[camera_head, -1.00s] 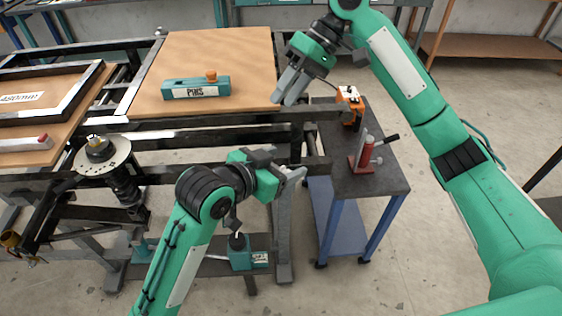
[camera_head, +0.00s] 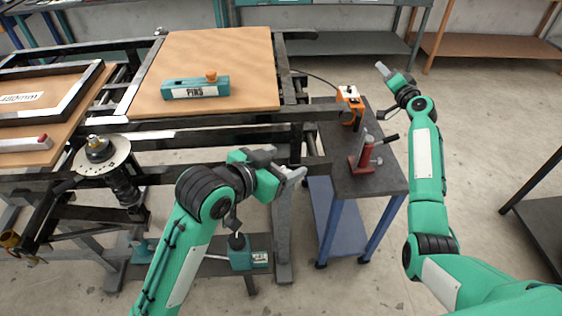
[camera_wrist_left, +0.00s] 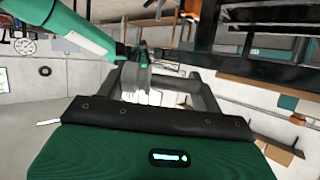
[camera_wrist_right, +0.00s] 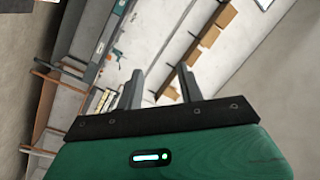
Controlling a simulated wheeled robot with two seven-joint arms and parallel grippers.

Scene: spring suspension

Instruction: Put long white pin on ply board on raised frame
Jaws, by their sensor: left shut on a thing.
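The ply board (camera_head: 240,55) lies flat on the raised dark frame (camera_head: 205,137). My left gripper (camera_head: 298,174) is low at the frame's right front corner, in front of the board.
A cart (camera_head: 375,181) stands right of the frame, with a red tool (camera_head: 366,155) and an orange device (camera_head: 349,98) on it. A spring strut (camera_head: 122,185) stands at the left. A red-ended white bar (camera_head: 22,144) lies at far left. The board's bare surface is mostly free.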

